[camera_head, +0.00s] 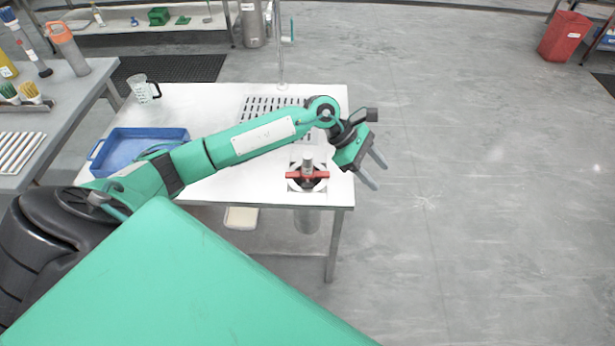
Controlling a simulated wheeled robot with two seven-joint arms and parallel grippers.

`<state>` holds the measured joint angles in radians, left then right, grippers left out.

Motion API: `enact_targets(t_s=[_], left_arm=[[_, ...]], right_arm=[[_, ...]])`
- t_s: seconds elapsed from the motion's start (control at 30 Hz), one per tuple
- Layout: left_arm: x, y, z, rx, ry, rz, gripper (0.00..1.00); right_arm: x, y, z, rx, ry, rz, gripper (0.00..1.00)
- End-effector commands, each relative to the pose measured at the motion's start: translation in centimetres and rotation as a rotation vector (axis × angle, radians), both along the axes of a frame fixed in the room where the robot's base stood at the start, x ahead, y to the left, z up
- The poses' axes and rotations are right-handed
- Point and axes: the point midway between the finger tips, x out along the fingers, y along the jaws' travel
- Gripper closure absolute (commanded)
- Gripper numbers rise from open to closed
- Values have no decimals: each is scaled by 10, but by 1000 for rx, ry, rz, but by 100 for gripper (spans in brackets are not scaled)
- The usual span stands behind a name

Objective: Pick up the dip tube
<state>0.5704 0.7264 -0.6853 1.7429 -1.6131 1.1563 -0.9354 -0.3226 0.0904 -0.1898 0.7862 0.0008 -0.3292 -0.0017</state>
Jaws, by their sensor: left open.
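My left gripper (378,176) is open and empty. It hangs past the right edge of the white table (225,185), over the floor, with its fingers pointing down and right. I cannot tell for sure which thing is the dip tube. A short upright grey tube (307,161) stands in a fitting with a red crossbar (293,175) near the table's front right corner. It is left of my left gripper and apart from it. A grey cylinder (306,220) hangs below that fitting. My right gripper is not in view.
A blue tray (101,147) lies on the table's left, partly behind my left arm. A measuring cup (143,90) stands at the back left. A slotted grate (250,110) and a thin upright pole (281,50) are at the back. Open floor lies to the right.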

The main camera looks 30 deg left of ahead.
Motion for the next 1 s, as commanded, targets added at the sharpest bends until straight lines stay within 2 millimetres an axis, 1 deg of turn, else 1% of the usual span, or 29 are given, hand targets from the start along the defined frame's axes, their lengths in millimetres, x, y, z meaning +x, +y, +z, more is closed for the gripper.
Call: enact_targets(t_s=[0.03, 0.13, 0.17, 0.2, 0.3, 0.4, 0.47, 0.57, 0.67, 0.8, 0.9, 1.0], left_arm=[[7, 29, -3, 145, -31, -52, 46], [12, 86, -5, 407, -49, -142, 46], [14, 102, -4, 474, -50, -162, 46], [16, 123, -1, 557, -45, -184, 46], [17, 163, 7, 714, -23, -222, 46], [17, 187, 14, 807, -2, -241, 46], [17, 195, 15, 835, 7, -246, 46], [16, 199, 6, 852, 15, -252, 46], [15, 199, -13, 851, 18, -252, 46], [15, 198, -41, 849, 16, -252, 46], [15, 198, -56, 849, 16, -250, 46], [16, 198, -65, 849, 13, -249, 46]], right_arm=[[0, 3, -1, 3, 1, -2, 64], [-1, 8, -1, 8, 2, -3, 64], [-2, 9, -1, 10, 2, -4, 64], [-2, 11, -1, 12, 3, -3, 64], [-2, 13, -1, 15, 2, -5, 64], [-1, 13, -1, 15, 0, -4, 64], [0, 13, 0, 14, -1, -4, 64], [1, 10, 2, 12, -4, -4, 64], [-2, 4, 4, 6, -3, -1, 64], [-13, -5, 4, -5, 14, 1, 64], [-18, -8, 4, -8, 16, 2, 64], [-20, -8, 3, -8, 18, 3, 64]])
